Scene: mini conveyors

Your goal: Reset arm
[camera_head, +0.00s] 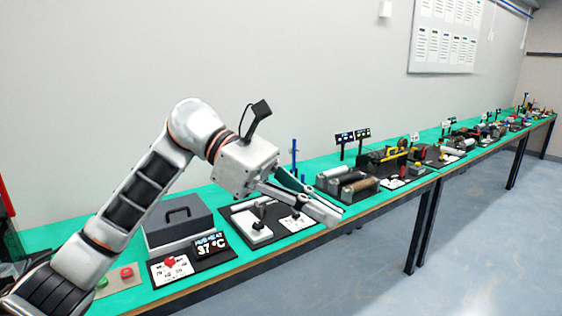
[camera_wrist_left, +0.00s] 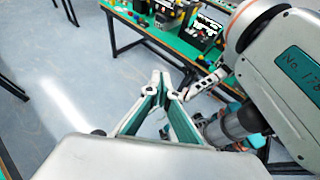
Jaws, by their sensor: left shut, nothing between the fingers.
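My left arm comes in from the left in the head view, with its gripper (camera_head: 328,210) held in the air above the front edge of the table. The gripper points right and a little down. In the left wrist view its two teal-padded fingers (camera_wrist_left: 161,80) come together at the tips, with nothing between them. A large white arm link of mine fills the right side of that view. My right gripper cannot be made out in either view.
A long green-topped table (camera_head: 283,244) runs along the wall. The floor (camera_head: 460,240) in front is clear.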

